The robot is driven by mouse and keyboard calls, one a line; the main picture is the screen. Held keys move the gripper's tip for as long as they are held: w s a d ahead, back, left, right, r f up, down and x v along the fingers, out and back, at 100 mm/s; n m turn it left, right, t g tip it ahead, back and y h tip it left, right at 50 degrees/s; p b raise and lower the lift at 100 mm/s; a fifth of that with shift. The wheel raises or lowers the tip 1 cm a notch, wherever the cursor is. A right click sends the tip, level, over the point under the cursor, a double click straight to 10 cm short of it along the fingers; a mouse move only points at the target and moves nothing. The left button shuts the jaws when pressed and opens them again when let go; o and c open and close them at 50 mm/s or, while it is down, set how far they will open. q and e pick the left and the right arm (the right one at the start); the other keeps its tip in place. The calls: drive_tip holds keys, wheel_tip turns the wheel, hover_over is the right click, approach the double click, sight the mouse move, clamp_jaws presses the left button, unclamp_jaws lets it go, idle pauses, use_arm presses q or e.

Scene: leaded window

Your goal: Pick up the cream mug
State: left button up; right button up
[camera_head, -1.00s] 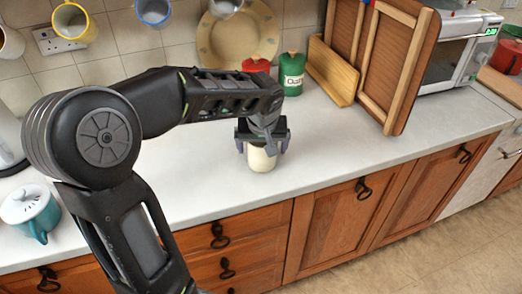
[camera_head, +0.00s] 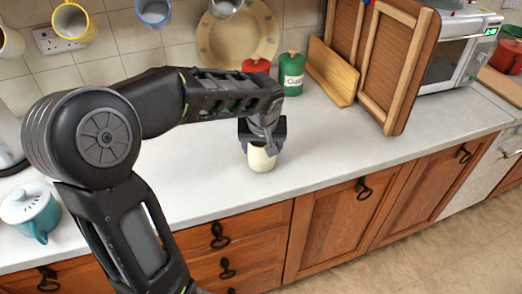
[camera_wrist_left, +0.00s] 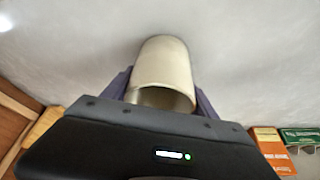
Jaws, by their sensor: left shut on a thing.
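The cream mug (camera_head: 261,160) stands upright on the white counter, near its front edge, in the head view. My left gripper (camera_head: 262,146) is over it from above, with its fingers shut on the mug's sides. In the left wrist view the mug (camera_wrist_left: 164,70) sits between the two purple fingers (camera_wrist_left: 160,97), its open rim towards my gripper. I cannot see a handle on it. My gripper's body covers the mug's upper part in the head view. My right gripper is in neither view.
A green canister (camera_head: 291,75) and a red canister (camera_head: 256,66) stand behind the mug by the wall. A wooden board (camera_head: 332,72) and a framed panel (camera_head: 398,65) lean at the right. A teal lidded pot (camera_head: 32,208) stands at far left. The counter around the mug is clear.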

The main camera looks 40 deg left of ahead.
use_arm(q)
wheel_tip(320, 180, up, 10)
idle(0.6)
idle(0.9)
